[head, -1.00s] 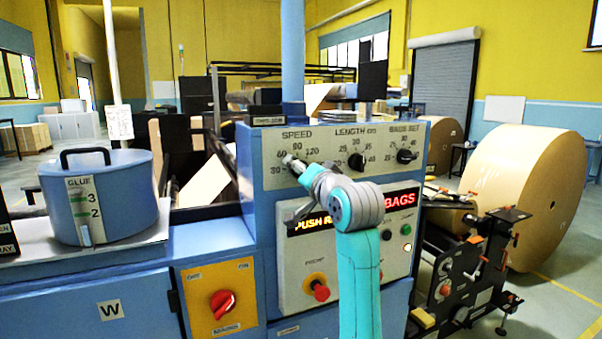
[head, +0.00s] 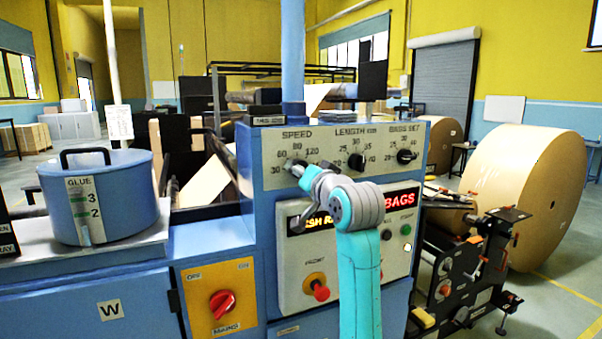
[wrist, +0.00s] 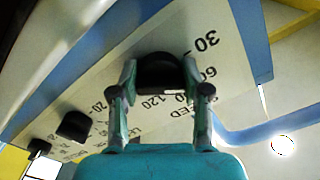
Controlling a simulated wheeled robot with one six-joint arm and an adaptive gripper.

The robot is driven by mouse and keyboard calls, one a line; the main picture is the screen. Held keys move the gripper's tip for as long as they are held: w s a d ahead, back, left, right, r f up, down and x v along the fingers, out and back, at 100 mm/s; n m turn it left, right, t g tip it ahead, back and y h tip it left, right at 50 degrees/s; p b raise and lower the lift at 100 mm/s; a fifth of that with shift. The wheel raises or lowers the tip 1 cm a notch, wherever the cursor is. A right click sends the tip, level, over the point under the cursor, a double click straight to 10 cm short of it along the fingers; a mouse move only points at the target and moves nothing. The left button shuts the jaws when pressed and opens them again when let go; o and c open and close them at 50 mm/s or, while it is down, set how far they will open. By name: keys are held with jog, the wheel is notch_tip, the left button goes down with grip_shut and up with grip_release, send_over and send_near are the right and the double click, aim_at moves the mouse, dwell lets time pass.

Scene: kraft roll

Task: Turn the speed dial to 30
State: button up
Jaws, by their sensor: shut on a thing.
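The speed dial (head: 289,164) is a black knob under the word SPEED on the grey control panel (head: 330,140). The scale around it reads 30 at lower left, 60 above that and 120 at the right. My gripper (head: 298,169) is at the dial and hides part of it. In the wrist view the dial (wrist: 158,72) sits between the two fingers of my gripper (wrist: 160,82), which are shut on its sides. The 30 mark (wrist: 205,42) shows at upper right there. I cannot make out where the dial's pointer stands.
The length dial (head: 356,161) and the bags set dial (head: 405,156) are to the right on the same panel. Below are a lit red-lettered display (head: 400,199), a red push button (head: 320,291) and a red rotary switch (head: 222,303). A glue pot (head: 105,200) stands left.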

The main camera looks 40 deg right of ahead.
jog(key=n, duration=0.6)
jog(key=shift+d+f+n, duration=0.1)
jog(key=shift+n, duration=0.3)
dwell(0.4)
jog(key=o, duration=1.1)
jog(key=shift+o, duration=0.2)
jog(key=v, duration=1.2)
